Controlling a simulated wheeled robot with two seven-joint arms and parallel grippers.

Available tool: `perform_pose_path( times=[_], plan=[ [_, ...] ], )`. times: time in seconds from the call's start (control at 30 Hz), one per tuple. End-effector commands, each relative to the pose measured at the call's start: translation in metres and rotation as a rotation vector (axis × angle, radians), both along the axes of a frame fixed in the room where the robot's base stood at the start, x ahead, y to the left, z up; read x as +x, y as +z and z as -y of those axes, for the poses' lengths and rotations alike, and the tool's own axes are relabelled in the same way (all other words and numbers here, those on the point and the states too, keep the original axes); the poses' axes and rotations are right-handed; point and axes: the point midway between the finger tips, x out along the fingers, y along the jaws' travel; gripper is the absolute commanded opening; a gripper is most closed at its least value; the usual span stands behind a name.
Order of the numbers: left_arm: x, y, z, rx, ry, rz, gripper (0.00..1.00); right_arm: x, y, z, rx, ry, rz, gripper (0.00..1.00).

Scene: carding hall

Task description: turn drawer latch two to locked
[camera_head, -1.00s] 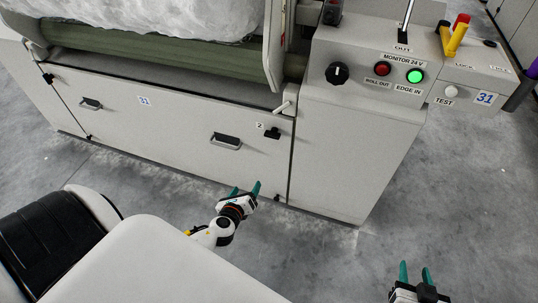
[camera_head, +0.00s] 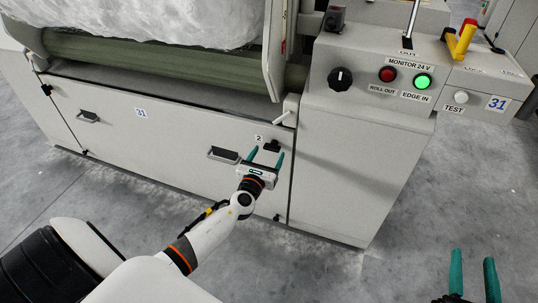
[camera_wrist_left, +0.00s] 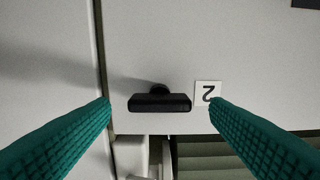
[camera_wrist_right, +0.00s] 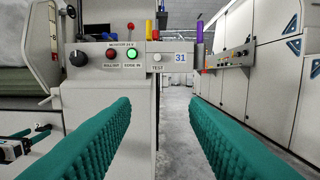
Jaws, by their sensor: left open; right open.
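Drawer latch two is a small black T-shaped knob (camera_head: 272,146) at the upper right of the white drawer front, beside a label "2" (camera_head: 258,138). In the left wrist view the latch (camera_wrist_left: 160,103) lies between my fingertips, its bar running across the picture, with the label (camera_wrist_left: 207,93) to its right. My left gripper (camera_head: 265,157) is open, its teal fingers pointing at the latch from just below it in the head view. I see no contact with the latch. My right gripper (camera_head: 472,272) is open and empty, low at the right over the floor.
A black drawer handle (camera_head: 224,155) is left of the latch. A white lever (camera_head: 288,112) sits just above the drawer. A control box with a black knob (camera_head: 340,78), red and green lamps (camera_head: 422,81) stands to the right. The floor in front is clear.

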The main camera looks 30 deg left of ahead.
Motion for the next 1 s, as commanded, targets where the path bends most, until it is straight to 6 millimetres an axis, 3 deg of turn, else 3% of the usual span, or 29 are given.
perform_pose_path(
  times=[0.2,0.47,0.73,1.0],
  plan=[
    [0.015,0.0,-0.003,-0.001,0.0,-0.001,0.71,-0.001,0.01,-0.001,0.018,0.004,0.069,0.41],
    [0.016,0.0,-0.004,-0.001,0.0,-0.001,0.71,-0.001,0.012,-0.002,0.02,0.004,0.074,0.41],
    [0.016,0.0,-0.004,-0.001,0.0,-0.001,0.28,-0.001,0.011,-0.002,0.02,0.004,0.073,0.41],
    [0.016,-0.001,-0.004,-0.025,0.0,0.005,0.26,-0.002,0.013,-0.001,0.025,0.004,0.092,0.41]
  ],
)
